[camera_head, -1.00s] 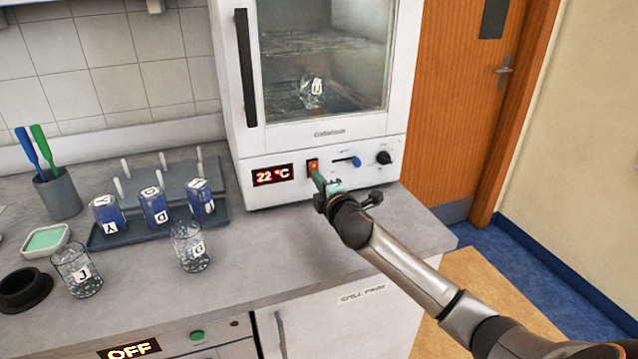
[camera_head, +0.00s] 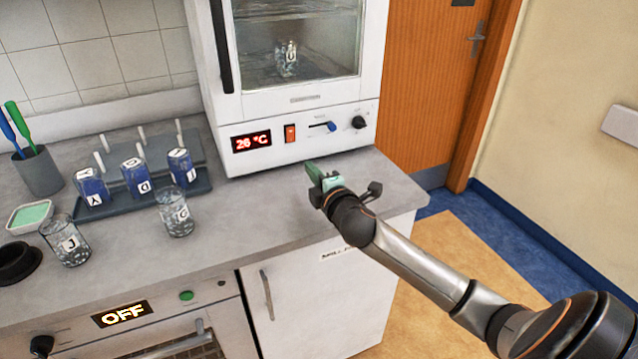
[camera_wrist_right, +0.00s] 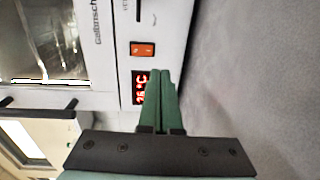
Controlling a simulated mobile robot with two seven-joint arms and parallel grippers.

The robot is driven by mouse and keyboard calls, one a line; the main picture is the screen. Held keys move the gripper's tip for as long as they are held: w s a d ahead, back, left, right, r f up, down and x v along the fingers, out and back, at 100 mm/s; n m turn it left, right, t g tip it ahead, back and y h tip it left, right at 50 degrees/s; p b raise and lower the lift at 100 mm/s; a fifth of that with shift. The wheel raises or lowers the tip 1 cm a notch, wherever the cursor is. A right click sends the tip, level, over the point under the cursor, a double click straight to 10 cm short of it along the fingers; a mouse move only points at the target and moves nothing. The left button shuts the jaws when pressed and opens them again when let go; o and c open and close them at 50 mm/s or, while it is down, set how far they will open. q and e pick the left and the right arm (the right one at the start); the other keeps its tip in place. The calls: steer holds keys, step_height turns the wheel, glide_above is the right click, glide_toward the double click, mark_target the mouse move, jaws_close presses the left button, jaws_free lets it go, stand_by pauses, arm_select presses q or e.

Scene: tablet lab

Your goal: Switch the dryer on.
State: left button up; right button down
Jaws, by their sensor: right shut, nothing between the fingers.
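The dryer (camera_head: 299,100) is a white cabinet with a closed glass door at the back of the counter. Its display (camera_head: 251,142) reads 26 °C. The orange-red rocker switch (camera_head: 290,133) sits right of the display; it also shows in the right wrist view (camera_wrist_right: 142,49). Through the glass I see a beaker marked U (camera_head: 287,60). My right gripper (camera_head: 313,172), with green fingers, is shut and empty in front of the panel, apart from the switch. My left gripper is not in view.
A tray (camera_head: 150,200) with pegs and blue-filled, lettered beakers stands left of the dryer. Beakers G (camera_head: 176,215) and J (camera_head: 66,243) stand in front. Below, an appliance display (camera_head: 123,313) reads OFF. The counter before the dryer is clear.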

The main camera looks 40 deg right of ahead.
steer(key=shift+f+v, duration=0.15)
steer(key=shift+v, duration=0.8)
steer(key=shift+f+v, duration=0.15)
steer(key=shift+v, duration=0.75)
steer(key=shift+s+f, duration=0.1)
steer(key=shift+s, duration=0.05)
